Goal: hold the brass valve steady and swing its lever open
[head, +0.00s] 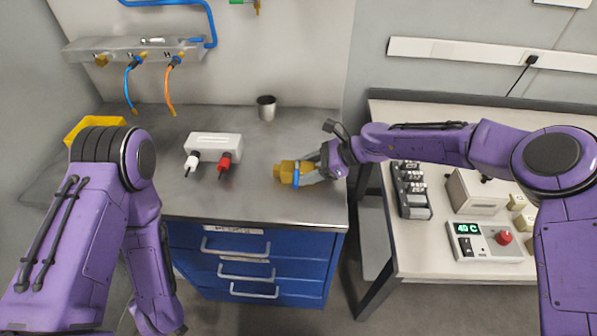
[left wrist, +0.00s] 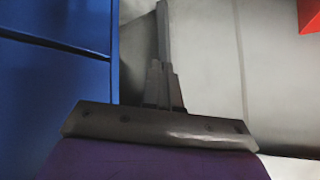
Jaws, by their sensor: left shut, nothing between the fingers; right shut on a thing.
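The brass valve (head: 285,173) lies on the grey workbench top, near its right front corner, in the head view. Its blue lever (head: 296,176) shows as a short strip beside the gripper. My right gripper (head: 312,173) is shut on the valve from the right side, and its fingers hide part of it. The lever's exact angle is too small to tell. My left gripper is out of the head view, with that arm hanging down in front of the bench. In the left wrist view my left gripper (left wrist: 163,50) is shut and empty, beside a blue surface.
A white box (head: 214,143) with a white and a red plug stands left of the valve. A metal cup (head: 266,108) stands behind it. A yellow bin (head: 92,125) is at the far left. A second table (head: 420,262) with instruments is at the right.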

